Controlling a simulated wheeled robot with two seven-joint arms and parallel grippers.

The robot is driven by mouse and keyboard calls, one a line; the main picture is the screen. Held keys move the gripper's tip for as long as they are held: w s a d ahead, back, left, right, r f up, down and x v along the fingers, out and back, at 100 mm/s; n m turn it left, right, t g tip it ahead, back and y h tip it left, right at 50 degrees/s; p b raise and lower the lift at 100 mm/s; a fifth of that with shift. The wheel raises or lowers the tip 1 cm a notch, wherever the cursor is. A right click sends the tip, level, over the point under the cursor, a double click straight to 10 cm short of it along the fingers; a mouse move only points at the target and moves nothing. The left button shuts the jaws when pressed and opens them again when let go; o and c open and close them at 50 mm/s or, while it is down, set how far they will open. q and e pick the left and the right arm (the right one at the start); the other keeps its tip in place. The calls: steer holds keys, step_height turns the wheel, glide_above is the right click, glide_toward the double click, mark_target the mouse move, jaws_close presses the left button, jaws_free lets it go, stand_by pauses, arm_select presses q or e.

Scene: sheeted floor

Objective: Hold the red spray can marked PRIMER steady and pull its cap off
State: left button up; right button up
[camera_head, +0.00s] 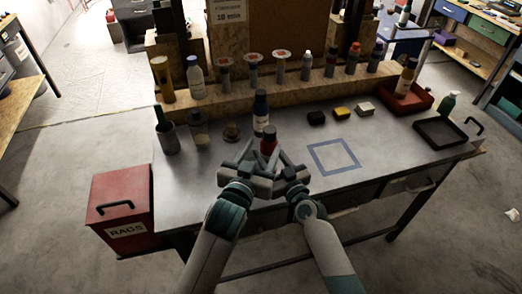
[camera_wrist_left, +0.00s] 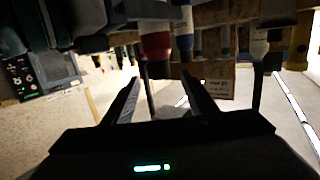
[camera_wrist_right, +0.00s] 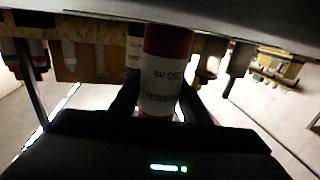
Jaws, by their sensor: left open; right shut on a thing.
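The red spray can (camera_head: 268,146) stands upright near the bench's front edge, its dark cap (camera_head: 268,131) on top. My right gripper (camera_head: 284,158) is shut on the can. In the right wrist view the can (camera_wrist_right: 168,42) shows upside down between the fingers, with a white label whose print is hard to read. My left gripper (camera_head: 249,153) is open beside the can. In the left wrist view, also upside down, the dark cap (camera_wrist_left: 158,70) shows between the spread fingers, apart from both. Part of the can's body is hidden by my grippers in the head view.
A blue taped square (camera_head: 334,157) is empty at right. Small blocks (camera_head: 342,113) and a black tray (camera_head: 440,133) lie farther right.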

mark_target(273, 127)
arm_select(q)
steer(key=shift+s+a+f, duration=0.1)
steer(key=shift+f, duration=0.05)
stand_by(0.3)
steer(key=shift+x, duration=6.05)
steer(key=shift+a+f, duration=0.1)
steer(key=shift+c, duration=0.7)
steer(key=c, duration=1.1)
steer(key=shift+r, duration=0.65)
steer(key=shift+c, duration=0.4)
steer(key=shift+r, duration=0.45)
